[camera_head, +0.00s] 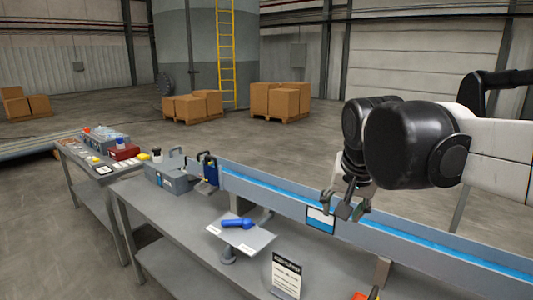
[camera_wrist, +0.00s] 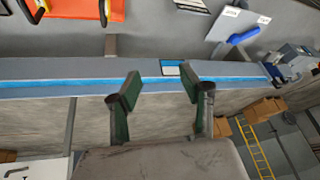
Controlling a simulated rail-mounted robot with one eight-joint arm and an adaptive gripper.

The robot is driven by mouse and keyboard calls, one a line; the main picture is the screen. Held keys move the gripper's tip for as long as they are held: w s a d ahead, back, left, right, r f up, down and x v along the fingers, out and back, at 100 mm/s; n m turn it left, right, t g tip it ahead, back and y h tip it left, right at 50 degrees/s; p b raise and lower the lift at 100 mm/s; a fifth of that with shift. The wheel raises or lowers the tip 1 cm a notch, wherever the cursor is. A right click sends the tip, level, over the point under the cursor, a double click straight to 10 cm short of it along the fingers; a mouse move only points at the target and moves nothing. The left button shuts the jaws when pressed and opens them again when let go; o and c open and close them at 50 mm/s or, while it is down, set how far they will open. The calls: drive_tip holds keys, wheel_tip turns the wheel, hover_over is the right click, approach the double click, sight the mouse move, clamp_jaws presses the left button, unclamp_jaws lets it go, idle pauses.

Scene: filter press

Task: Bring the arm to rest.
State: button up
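My gripper (camera_head: 346,203) hangs from my arm at the right of the head view, over the long grey rail with a blue strip (camera_head: 285,192). In the wrist view my gripper (camera_wrist: 160,87) has its two green-padded fingers spread apart with nothing between them. The rail (camera_wrist: 60,85) runs across behind the fingers, with a small white and blue label (camera_wrist: 171,68) just beyond the gap. A blue-handled tool (camera_head: 237,223) lies on a tilted grey plate (camera_head: 257,239) to the left of my gripper, apart from it.
The grey bench (camera_head: 180,232) also bears a grey toolbox (camera_head: 170,178) and a standing printed sign (camera_head: 286,277). A side table (camera_head: 88,168) with small items stands at the left. An orange object (camera_wrist: 75,8) shows at the wrist view's top. Boxes on pallets (camera_head: 280,100) stand far back; open floor lies between.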

drive_tip(key=s+d+f+n+t, duration=0.1)
drive_tip(key=s+d+f, duration=0.1)
drive_tip(key=s+f, duration=0.3)
drive_tip(key=s+d+f+n+t, duration=0.1)
drive_tip(key=s+d+f+n, duration=0.1)
drive_tip(key=s+f, duration=0.4)
drive_tip(key=s, duration=0.4)
drive_tip(key=shift+s+f+n, duration=0.25)
drive_tip(key=shift+n, duration=0.05)
